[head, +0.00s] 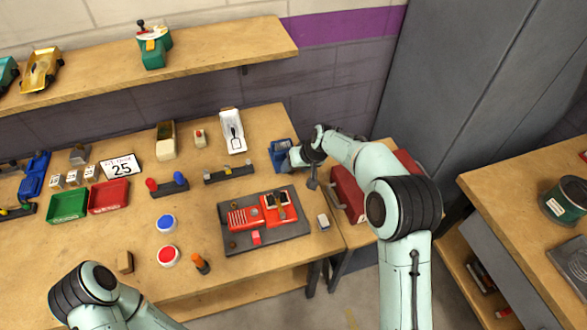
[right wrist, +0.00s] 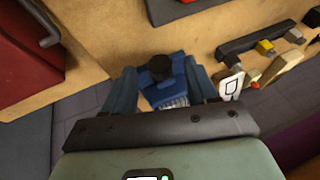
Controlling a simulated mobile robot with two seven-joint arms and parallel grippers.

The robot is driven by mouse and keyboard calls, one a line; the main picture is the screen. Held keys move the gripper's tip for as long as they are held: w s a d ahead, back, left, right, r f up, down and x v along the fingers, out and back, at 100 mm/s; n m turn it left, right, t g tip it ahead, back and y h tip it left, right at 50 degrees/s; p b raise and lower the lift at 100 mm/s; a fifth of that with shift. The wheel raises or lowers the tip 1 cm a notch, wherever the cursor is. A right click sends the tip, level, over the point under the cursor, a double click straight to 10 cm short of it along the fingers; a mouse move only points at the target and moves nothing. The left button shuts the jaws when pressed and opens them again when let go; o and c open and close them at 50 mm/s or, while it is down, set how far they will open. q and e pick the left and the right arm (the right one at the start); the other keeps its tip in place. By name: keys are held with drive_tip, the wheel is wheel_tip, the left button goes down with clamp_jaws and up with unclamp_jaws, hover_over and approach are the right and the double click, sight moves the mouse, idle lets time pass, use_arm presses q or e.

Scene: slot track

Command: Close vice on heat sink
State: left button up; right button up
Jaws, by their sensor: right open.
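The blue vice (head: 280,152) stands near the right end of the workbench in the head view. In the right wrist view the vice (right wrist: 180,66) lies ahead of my right gripper, with a dark round knob (right wrist: 159,67) on it. A pale ribbed piece, apparently the heat sink (right wrist: 176,101), shows at the vice, partly hidden by the gripper's dark bar. My right gripper (head: 291,161) is open, close to the vice's right side, with its fingers (right wrist: 162,88) either side of the knob. I cannot tell whether they touch it. My left gripper is out of view; only my left arm shows.
A red toolbox (head: 347,194) stands right of the vice, near my right arm. A dark mat (head: 280,240) with red slot-track parts lies in front. A shelf (head: 215,50) runs above.

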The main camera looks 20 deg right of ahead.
drive_tip(key=v, duration=1.1)
